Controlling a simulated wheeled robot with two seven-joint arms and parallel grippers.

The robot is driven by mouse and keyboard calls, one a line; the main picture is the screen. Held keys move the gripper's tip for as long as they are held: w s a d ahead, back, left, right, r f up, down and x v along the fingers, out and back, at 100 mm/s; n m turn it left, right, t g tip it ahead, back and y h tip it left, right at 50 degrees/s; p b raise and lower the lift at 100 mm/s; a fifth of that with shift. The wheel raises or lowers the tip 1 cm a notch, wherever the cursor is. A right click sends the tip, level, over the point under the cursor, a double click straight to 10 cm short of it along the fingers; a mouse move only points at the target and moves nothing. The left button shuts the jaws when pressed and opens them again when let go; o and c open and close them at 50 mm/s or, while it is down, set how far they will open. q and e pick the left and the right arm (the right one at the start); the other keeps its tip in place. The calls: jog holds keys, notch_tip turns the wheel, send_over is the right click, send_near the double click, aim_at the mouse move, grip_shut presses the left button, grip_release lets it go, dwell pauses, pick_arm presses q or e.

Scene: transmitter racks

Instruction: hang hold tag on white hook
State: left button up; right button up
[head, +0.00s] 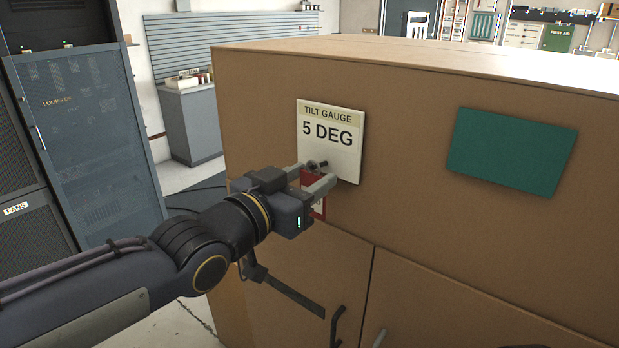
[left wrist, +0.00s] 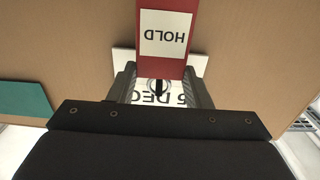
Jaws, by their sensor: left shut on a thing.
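The red hold tag (head: 319,209) hangs below my left gripper, mostly hidden behind it in the head view. In the left wrist view the tag (left wrist: 163,50) shows its white HOLD label upside down. My left gripper (head: 317,177) is shut on the tag, at the lower part of a white plate (head: 332,137) reading TILT GAUGE 5 DEG. A small dark peg (head: 323,163) shows between the fingertips, in front of the plate. In the left wrist view a ring and a dark peg (left wrist: 158,88) overlap between the fingers; I cannot tell whether the ring is around the peg.
The plate is on the front of a tan cabinet (head: 420,210). A blank green plate (head: 511,151) is to its right. A blue-grey rack (head: 92,140) and a grey workbench (head: 190,122) stand to the left.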

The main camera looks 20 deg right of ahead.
pick_arm(q)
jog(key=shift+a+r, duration=0.1)
dwell(0.3)
jog(key=shift+s+a+r+p, duration=0.2)
jog(key=shift+a+r+p, duration=0.05)
jog(key=shift+p, duration=0.2)
jog(key=shift+s+a+r, duration=0.1)
jog(key=shift+a, duration=0.05)
jog(key=p+v, duration=0.4)
jog(key=v, duration=0.1)
jog(key=shift+s+a+r, duration=0.1)
jog(key=shift+s, duration=0.05)
dwell(0.8)
jog(key=shift+s, duration=0.1)
dwell(0.4)
